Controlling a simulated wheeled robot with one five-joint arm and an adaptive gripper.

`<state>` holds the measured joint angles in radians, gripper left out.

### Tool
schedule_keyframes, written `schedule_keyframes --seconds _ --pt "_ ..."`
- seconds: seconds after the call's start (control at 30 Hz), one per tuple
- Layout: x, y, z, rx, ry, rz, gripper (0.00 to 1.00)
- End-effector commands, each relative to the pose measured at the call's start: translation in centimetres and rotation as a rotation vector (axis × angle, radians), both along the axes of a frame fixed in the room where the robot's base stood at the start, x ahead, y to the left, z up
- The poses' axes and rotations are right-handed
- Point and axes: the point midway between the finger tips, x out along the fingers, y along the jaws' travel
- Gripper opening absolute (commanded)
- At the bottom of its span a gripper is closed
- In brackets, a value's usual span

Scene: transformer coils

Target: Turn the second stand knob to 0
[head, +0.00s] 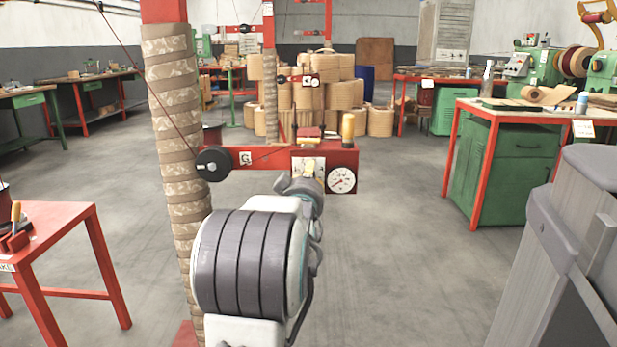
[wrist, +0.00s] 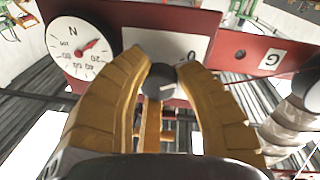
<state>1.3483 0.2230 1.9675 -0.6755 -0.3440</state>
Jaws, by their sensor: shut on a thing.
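The knob (wrist: 158,82) is a small dark round knob with a pale mark pointing right and slightly down in the wrist view. It sits on the pale plate (wrist: 165,43) of a red stand box (head: 318,150). My gripper (wrist: 163,70) has its yellow fingers shut on the knob, one on each side. In the head view my gripper (head: 311,168) reaches the front of the box and hides the knob. A round white gauge (head: 342,180) is on the same box. In the wrist view the gauge (wrist: 82,48) has a red needle toward its upper right; its exact reading is unclear.
A fabric-wrapped post (head: 172,110) rises close left of my arm, with a black pulley (head: 214,163) beside it. A red table (head: 55,225) is at left and a green cabinet bench (head: 510,160) at right. Wrapped coils (head: 325,90) are stacked behind. Grey floor is free between.

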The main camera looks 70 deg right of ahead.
Motion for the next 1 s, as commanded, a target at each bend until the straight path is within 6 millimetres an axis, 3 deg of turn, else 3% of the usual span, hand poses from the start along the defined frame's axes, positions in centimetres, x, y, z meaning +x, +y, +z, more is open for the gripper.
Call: schedule_keyframes --seconds 0.33,0.37,0.6,1.0 --pt "0.07 -0.02 0.07 -0.003 0.001 0.001 0.0" --pt "0.07 -0.02 0.07 -0.003 0.001 0.001 0.34" --pt "0.06 0.0 0.04 -0.002 0.001 0.002 0.55" --pt "-0.08 0.53 0.06 -0.002 0.001 0.001 0.56"
